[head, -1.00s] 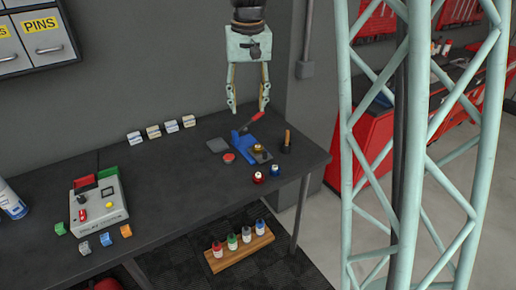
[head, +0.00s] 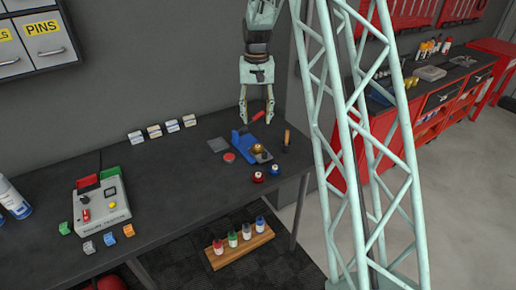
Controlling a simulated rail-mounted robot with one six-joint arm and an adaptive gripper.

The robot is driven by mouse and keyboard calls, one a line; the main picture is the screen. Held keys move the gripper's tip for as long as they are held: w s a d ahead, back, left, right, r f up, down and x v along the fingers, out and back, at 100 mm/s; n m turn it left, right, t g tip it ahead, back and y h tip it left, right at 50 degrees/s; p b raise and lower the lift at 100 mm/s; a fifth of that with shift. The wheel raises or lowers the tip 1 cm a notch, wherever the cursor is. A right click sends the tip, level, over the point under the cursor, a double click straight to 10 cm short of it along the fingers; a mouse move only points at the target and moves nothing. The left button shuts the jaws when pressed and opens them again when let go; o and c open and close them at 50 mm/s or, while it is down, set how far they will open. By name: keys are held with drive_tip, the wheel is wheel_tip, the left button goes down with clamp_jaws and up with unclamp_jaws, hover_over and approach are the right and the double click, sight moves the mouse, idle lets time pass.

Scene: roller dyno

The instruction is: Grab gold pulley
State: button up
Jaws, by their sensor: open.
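The gold pulley (head: 257,148) is a small gold, round piece. It sits at the grey end of a blue fixture (head: 241,138) on the dark bench. My gripper (head: 257,121) points down with its fingers apart and nothing between them. In the picture it is just above and behind the gold pulley. The red handle (head: 258,115) of the fixture shows between the fingertips. How high the fingertips are above the bench is hard to tell.
A red button (head: 229,157) and a grey plate (head: 218,145) are left.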

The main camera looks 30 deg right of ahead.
drive_tip(key=shift+w+d+f, duration=0.25)
drive_tip(key=shift+d+f, duration=0.1)
drive_tip(key=shift+f, duration=0.25)
drive_tip(key=shift+f, duration=0.1)
hover_over(258, 147)
drive_tip(key=shift+w+f, duration=0.2)
drive_tip(key=shift+f, duration=4)
drive_tip(key=shift+f, duration=2.6)
drive_tip(key=shift+c, duration=0.8)
drive_tip(key=c, duration=0.8)
